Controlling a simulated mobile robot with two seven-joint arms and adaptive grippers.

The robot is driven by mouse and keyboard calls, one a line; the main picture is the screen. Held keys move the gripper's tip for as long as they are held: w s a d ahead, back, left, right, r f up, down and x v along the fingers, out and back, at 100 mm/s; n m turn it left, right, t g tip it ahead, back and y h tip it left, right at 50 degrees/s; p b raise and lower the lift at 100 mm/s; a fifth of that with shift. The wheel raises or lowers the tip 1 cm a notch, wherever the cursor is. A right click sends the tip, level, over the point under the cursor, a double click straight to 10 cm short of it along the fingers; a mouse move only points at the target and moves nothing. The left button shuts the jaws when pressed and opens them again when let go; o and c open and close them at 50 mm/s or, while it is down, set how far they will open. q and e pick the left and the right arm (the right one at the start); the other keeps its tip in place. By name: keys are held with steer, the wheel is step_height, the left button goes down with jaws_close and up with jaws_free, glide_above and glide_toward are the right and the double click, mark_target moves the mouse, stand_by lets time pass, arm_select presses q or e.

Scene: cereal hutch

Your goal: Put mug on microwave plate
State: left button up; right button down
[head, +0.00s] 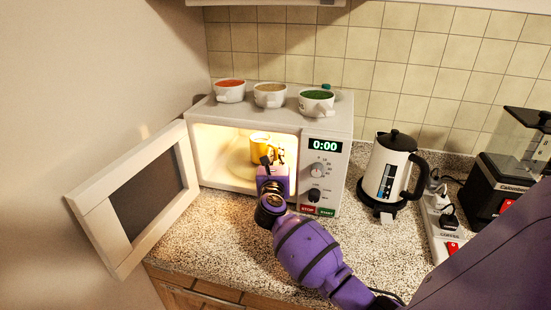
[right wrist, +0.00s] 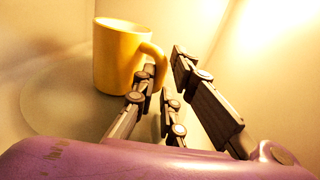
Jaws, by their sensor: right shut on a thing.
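The yellow mug (head: 260,143) is upright inside the lit, open microwave (head: 225,112). My right gripper (head: 273,160) reaches in through the opening and is shut on the mug's handle. In the right wrist view the mug (right wrist: 118,58) is at upper left, its handle between the fingers (right wrist: 160,76). The round microwave plate (right wrist: 45,98) lies under and around the mug; part of it also shows in the head view (head: 238,172). I cannot tell whether the mug's base touches the plate. My left gripper is not in view.
The microwave door (head: 135,200) stands open to the left. Three bowls, red (head: 230,94), tan (head: 269,99) and green (head: 316,104), sit on top of the microwave. A white kettle (head: 388,170) and a black coffee machine (head: 505,180) stand to the right. Counter in front is clear.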

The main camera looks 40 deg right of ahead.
steer(key=shift+r, duration=0.2)
steer(key=shift+f, duration=0.15)
steer(key=c, duration=2.3)
jaws_free()
steer(key=shift+f, duration=0.2)
steer(key=o, duration=0.5)
steer(key=shift+r, duration=0.1)
